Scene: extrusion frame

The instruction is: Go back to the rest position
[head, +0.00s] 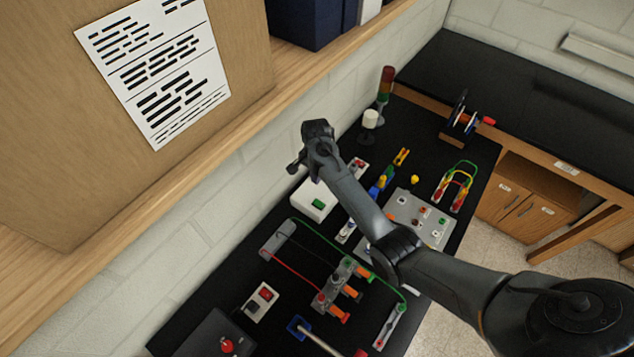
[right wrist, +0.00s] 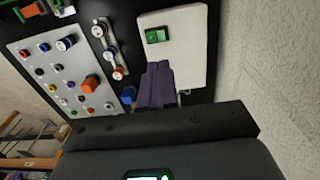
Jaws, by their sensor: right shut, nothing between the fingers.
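My right arm comes in from the right in the head view, and its gripper (head: 296,166) hangs above the bench near the wall. In the right wrist view its two fingers (right wrist: 155,86) are together, with nothing between them. They appear over the edge of a white box (right wrist: 185,62) with a green switch (right wrist: 157,35). The same white box (head: 308,205) shows in the head view, below and right of the gripper. I cannot tell the exact height of the fingers above it. My left gripper is in neither view.
A grey panel with coloured knobs (head: 428,212) lies beneath my right arm. A stack light (head: 385,85) and a wire spool rack (head: 460,122) stand at the back. A wooden shelf (head: 300,66) runs along the wall at upper left. Wired parts crowd the near bench.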

